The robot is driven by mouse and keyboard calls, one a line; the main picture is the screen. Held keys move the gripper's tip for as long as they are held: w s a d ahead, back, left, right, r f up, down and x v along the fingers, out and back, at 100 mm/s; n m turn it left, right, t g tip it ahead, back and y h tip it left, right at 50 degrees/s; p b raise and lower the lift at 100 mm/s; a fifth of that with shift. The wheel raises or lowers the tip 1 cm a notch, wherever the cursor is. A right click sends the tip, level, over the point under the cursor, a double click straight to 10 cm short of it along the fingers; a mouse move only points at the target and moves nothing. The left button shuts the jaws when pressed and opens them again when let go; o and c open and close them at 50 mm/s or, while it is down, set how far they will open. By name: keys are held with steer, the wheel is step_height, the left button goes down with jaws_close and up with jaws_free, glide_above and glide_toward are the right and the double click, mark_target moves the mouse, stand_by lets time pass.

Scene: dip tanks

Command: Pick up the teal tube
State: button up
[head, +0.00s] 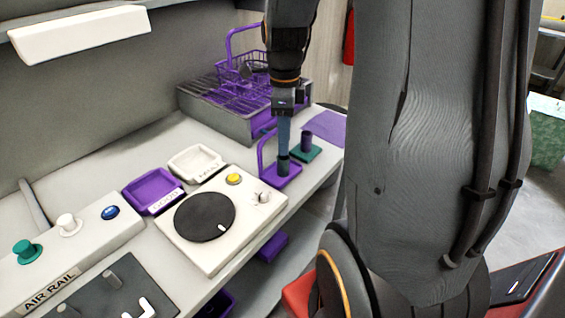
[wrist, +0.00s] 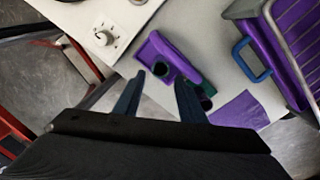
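The teal tube (head: 283,168) stands upright in a purple holder (head: 287,181) with a tall loop handle, near the counter's front edge. Its dark round top (wrist: 162,70) shows in the wrist view, just beyond the gap between my fingertips. My gripper (head: 284,146) points down over the tube in the head view. In the wrist view its two fingers (wrist: 162,79) are apart, with nothing visible held between them. I cannot tell whether the fingertips reach below the tube's top.
A purple tube (head: 306,141) stands in a green holder (head: 305,153) close on the right. A white machine (head: 251,206) with a dark disc is to the left. A grey tank with purple racks (head: 221,116) stands behind. A purple mat (head: 326,126) lies at the right.

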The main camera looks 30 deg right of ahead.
steer(key=shift+f+p, duration=0.6)
steer(key=shift+f, duration=2.75)
steer(key=c, duration=0.8)
steer(key=shift+c, duration=0.2)
step_height(320, 180, up, 18)
steer(key=b, duration=0.3)
